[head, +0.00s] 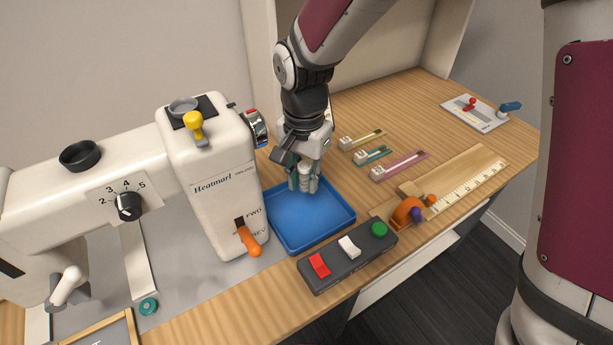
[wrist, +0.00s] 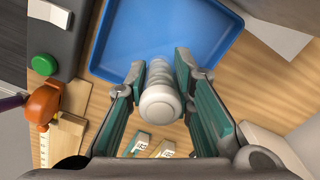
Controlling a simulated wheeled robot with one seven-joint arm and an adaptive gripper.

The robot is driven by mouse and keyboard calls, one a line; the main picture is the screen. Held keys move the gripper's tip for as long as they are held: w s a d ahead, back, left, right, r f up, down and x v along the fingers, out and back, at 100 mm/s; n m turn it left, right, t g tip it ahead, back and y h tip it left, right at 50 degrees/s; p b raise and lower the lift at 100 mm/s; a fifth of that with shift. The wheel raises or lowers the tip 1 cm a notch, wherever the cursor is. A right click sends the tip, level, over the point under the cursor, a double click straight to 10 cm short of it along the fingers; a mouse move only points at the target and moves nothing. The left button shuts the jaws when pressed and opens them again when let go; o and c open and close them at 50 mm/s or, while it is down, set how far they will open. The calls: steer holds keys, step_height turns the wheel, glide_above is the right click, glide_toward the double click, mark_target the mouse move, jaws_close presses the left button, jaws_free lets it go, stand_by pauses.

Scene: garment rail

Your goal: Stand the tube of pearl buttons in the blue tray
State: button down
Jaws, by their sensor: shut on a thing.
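My gripper (head: 306,180) points down over the back part of the blue tray (head: 318,228). It is shut on a pale, clear tube of pearl buttons (wrist: 160,103). In the wrist view the tube is between the green-padded fingers of my gripper (wrist: 162,85), its rounded white end facing the camera. The blue tray also shows in the wrist view (wrist: 125,45), beyond the tube, and looks empty. The tube seems upright; whether its lower end touches the tray floor I cannot tell.
A white sewing machine (head: 215,185) stands left of the tray. A dark switch box (head: 345,262) with red, white and green buttons lies in front. Several coloured slides (head: 400,165) lie behind right, near a wooden ruler jig (head: 465,190) with an orange clamp (head: 405,212).

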mark_target(305, 164)
steer(key=shift+f+b, duration=0.5)
steer(key=shift+f, duration=3.45)
steer(key=shift+f, duration=0.15)
steer(key=c, duration=1.4)
jaws_free()
step_height(305, 164, up, 12)
steer(key=shift+r+p, duration=0.1)
steer(key=shift+p, duration=0.8)
steer(key=shift+r, duration=0.1)
